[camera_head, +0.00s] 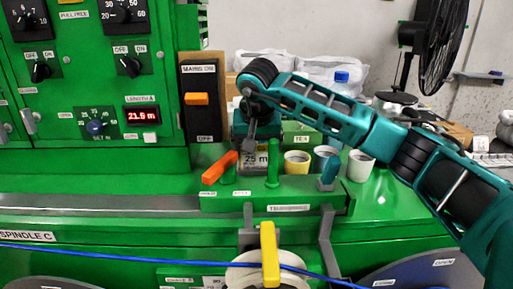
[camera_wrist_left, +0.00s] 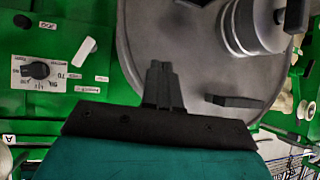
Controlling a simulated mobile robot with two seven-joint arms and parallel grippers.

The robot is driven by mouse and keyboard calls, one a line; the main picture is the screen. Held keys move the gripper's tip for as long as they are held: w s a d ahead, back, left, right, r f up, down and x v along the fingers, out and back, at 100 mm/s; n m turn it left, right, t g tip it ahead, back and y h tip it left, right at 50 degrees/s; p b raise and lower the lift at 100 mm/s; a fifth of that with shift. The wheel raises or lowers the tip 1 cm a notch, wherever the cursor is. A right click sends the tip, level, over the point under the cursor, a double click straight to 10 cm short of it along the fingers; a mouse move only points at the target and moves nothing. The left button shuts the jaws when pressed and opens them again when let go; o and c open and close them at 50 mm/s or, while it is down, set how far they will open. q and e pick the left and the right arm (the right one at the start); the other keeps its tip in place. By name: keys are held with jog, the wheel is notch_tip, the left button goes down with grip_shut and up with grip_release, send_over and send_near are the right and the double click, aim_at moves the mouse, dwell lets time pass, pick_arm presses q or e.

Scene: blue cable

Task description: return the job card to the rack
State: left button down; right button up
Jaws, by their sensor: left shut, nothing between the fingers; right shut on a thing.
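My right arm reaches in from the right in the head view, and its right gripper (camera_head: 251,138) points down behind the green block on the machine's ledge. It is shut on what appears to be the job card (camera_head: 255,158), a pale card marked "25 m". The card's lower part is hidden behind the block, so I cannot tell whether it touches the ledge. I cannot clearly make out the rack. My left gripper (camera_wrist_left: 163,85) shows in the left wrist view, shut and empty, in front of a large grey disc.
An orange lever (camera_head: 220,168) and a green peg (camera_head: 273,163) stand close to the card. Yellow (camera_head: 297,167), teal-grey and white (camera_head: 360,166) cups are to the right. A blue cable (camera_head: 130,253) runs across the front, past a yellow lever (camera_head: 270,254).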

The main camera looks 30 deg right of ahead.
jog(key=o, duration=0.8)
jog(key=v, duration=1.3)
jog(key=shift+f, duration=0.1)
